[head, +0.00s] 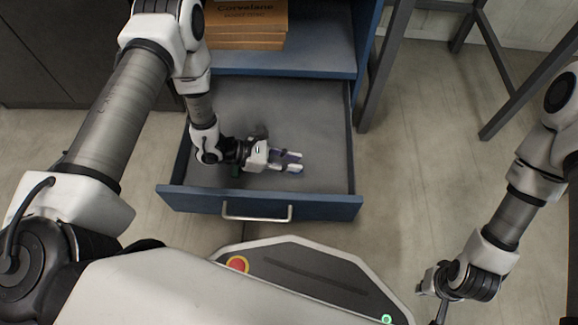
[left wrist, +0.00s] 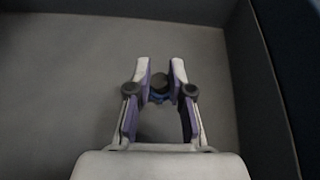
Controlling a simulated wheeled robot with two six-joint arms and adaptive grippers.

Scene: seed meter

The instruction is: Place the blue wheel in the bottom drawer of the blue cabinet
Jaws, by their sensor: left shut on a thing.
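The bottom drawer (head: 325,203) of the blue cabinet (head: 320,62) is pulled open. My left gripper (head: 295,161) is low inside the drawer, toward its right side. In the left wrist view, its fingers (left wrist: 160,82) are shut on the small blue wheel (left wrist: 158,97), which shows dark and blue between the pads. The grey drawer floor lies beneath; whether the wheel touches it I cannot tell. In the head view the wheel is mostly hidden by the fingers. My right gripper (head: 440,304) hangs outside the drawer at the lower right, its fingers too unclear to judge.
A stack of brown boxes (head: 250,25) stands on the cabinet shelf above the drawer. The drawer's front handle (head: 257,212) faces me. A dark metal frame (head: 388,65) stands right of the cabinet. The drawer floor around my left gripper looks clear.

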